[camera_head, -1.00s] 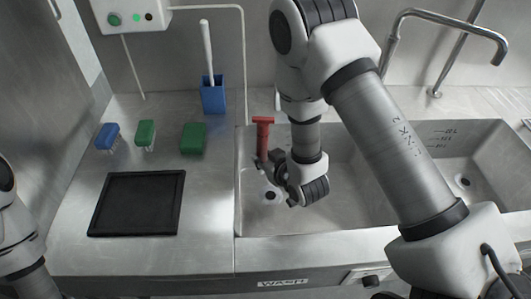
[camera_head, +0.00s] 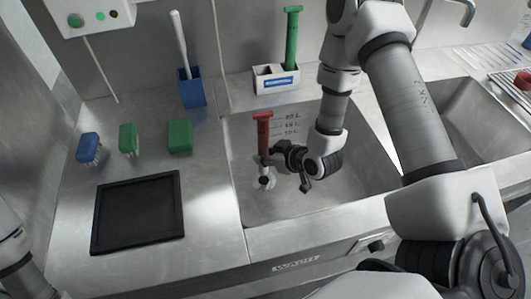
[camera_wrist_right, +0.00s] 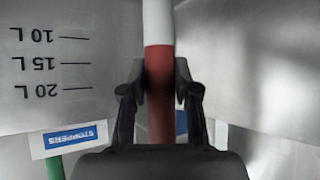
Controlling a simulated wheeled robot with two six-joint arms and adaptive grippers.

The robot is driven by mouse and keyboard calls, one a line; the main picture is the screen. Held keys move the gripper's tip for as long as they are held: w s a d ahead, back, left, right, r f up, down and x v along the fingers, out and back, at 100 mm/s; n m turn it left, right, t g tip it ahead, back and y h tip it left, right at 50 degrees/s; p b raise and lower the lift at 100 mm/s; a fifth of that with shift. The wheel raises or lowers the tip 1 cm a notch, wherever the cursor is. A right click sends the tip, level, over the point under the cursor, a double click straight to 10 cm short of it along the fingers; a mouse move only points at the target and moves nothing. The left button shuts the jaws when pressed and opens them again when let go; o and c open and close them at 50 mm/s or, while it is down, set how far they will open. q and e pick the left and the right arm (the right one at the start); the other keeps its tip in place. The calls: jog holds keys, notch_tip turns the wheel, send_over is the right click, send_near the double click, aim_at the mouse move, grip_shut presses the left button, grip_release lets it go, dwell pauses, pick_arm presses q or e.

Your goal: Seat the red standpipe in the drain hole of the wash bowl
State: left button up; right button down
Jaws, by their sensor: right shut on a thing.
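The red standpipe (camera_head: 263,132) stands roughly upright in the wash bowl (camera_head: 300,208), red above with a pale lower part. My right gripper (camera_head: 270,158) is shut on it from the right. In the right wrist view, the two fingers (camera_wrist_right: 160,95) close on the red part, and the pale part runs on to the picture's top edge. The drain hole (camera_head: 265,182) shows as a dark spot with a pale ring, directly beneath the pipe. I cannot tell whether the lower end is in the hole or just above it. My left gripper is out of view.
A white stoppers rack (camera_head: 262,82) holding a green standpipe (camera_head: 292,38) stands behind the bowl. On the left counter are a black mat (camera_head: 138,212), a blue holder (camera_head: 191,92), and blue and green brushes. A second basin (camera_head: 465,125) lies right.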

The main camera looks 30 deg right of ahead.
aim_at(267, 171)
notch_tip(267, 171, down, 4)
jog(key=shift+r+b, duration=0.25)
jog(key=shift+b, duration=0.7)
dwell(0.8)
jog(key=shift+f+b, duration=1.35)
jog(key=shift+f, duration=0.65)
jog(key=c, duration=0.8)
grip_release()
jog(key=v, duration=0.7)
jog(key=shift+s+d+r, duration=0.1)
jog(key=shift+s+r, duration=0.1)
